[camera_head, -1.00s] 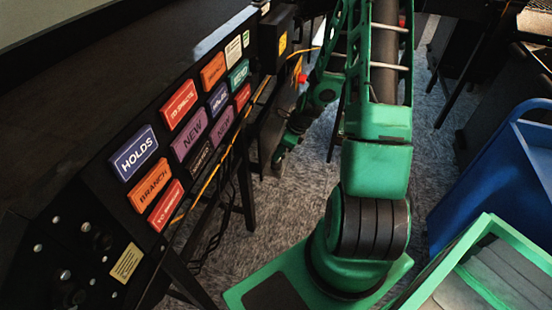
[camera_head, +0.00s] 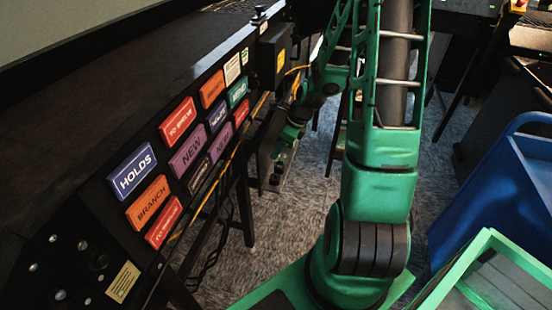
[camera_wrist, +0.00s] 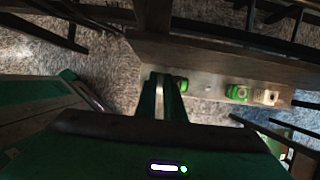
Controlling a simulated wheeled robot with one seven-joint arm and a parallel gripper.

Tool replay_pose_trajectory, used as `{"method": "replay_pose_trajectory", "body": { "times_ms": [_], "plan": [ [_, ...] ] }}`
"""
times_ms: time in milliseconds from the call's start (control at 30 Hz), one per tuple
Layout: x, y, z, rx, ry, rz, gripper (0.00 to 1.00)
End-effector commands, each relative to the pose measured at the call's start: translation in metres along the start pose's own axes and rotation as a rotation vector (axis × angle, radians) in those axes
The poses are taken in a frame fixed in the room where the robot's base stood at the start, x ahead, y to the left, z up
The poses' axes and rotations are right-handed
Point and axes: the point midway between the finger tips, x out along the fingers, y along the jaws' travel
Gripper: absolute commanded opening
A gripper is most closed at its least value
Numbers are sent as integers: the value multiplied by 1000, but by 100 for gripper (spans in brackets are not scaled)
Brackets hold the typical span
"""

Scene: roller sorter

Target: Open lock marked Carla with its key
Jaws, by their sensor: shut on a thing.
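In the wrist view my gripper (camera_wrist: 170,82) is nearly closed, with a thin pale strip between its fingers. It is too dark and small to tell if this is the key. Past the fingertips a brown ledge carries a green object (camera_wrist: 183,85) beside the right finger, another green object (camera_wrist: 238,91) further right, and a tan one (camera_wrist: 266,96). They may be locks, but no name can be read on them. In the head view my gripper (camera_head: 277,176) hangs low beside the black sorter, and what it holds cannot be made out.
The sorter panel bears coloured signs, among them a blue HOLDS sign (camera_head: 132,171). A yellow cable (camera_head: 215,182) and black legs lie near the arm. A blue cart (camera_head: 500,190) and a green-rimmed bin (camera_head: 463,270) stand at the right. Carpet shows between.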

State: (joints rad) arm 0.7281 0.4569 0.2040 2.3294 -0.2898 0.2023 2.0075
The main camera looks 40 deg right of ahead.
Motion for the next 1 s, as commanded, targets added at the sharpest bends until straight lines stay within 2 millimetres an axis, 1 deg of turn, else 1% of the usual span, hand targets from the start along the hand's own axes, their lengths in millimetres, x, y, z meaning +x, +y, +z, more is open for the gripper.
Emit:
{"method": "replay_pose_trajectory", "body": {
  "times_ms": [33,233,1000],
  "plan": [
    [-4,-1,2,0,0,-3,0],
    [-17,-1,7,0,0,-2,0],
    [-51,0,21,0,0,-1,0]
  ]
}}
